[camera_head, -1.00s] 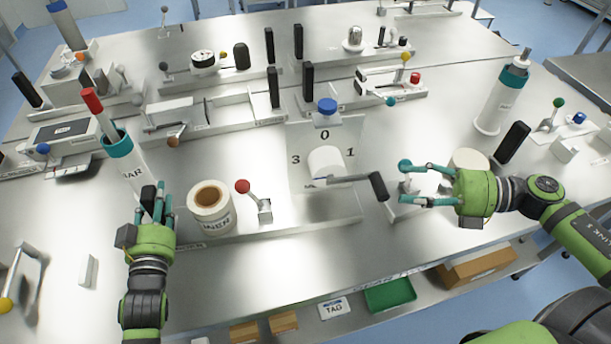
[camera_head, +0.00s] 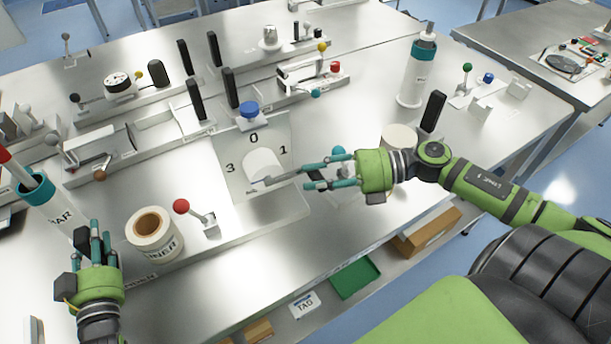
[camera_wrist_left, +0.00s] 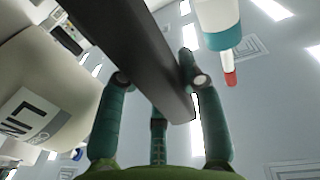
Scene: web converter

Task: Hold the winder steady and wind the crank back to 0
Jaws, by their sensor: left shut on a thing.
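The winder crank has a dial plate (camera_head: 228,180) with 0 at the top, 3 at left and 1 at right. Its white hub (camera_head: 262,163) carries a grey crank arm (camera_head: 284,176) running right to my right gripper (camera_head: 322,175). My left gripper (camera_head: 95,240) is at the front left, shut on an upright black handle, which shows as a dark bar (camera_wrist_left: 140,50) between the fingers in the left wrist view.
A liner roll (camera_head: 154,236) and a red-knobbed lever (camera_head: 196,213) stand between the grippers. A teal-topped tube (camera_head: 45,203) is left of them. A blue knob (camera_head: 249,109) sits above the dial. Black posts and fixtures fill the back.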

